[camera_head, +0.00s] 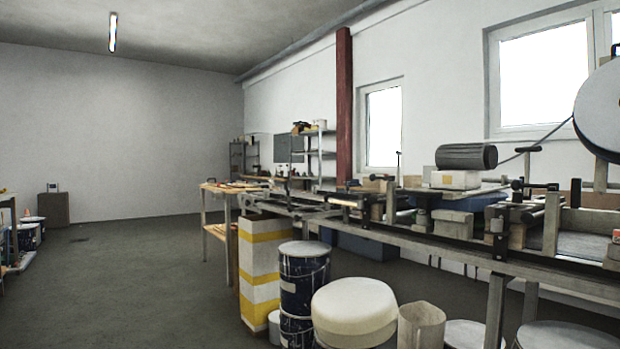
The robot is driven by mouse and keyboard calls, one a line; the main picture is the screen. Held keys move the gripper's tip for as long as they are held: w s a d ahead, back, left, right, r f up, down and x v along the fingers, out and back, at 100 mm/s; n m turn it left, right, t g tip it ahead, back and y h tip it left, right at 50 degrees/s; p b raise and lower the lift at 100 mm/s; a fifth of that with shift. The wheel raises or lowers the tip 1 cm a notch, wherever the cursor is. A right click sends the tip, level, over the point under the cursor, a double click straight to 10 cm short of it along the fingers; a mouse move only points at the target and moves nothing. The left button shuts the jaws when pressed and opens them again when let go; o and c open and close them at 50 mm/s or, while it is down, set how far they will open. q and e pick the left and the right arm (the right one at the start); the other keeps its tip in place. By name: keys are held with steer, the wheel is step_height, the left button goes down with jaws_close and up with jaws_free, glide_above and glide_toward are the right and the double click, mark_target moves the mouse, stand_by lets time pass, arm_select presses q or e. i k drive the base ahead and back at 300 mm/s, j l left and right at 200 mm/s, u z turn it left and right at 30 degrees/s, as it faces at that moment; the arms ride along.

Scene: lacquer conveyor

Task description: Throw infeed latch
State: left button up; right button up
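The long conveyor frame (455,251) runs along the right wall, from the near right toward the back. Its deck carries several rails, clamps and dark T-shaped handles, one of them standing up (528,152) near a dark roller (466,156) on a white block. I cannot tell which of these small parts is the infeed latch. Neither of my grippers is in this view.
A blue drum (304,283), a white round-topped drum (354,308) and a yellow-and-white striped block (260,262) stand below the conveyor. A wooden table (218,190) stands behind. The grey floor (140,280) to the left is mostly clear.

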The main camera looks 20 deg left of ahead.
mark_target(373, 177)
steer(key=u, duration=0.2)
steer(key=i+l+u, duration=0.2)
steer(key=i, duration=0.3)
steer(key=i+u, duration=0.2)
steer(key=i, duration=0.25)
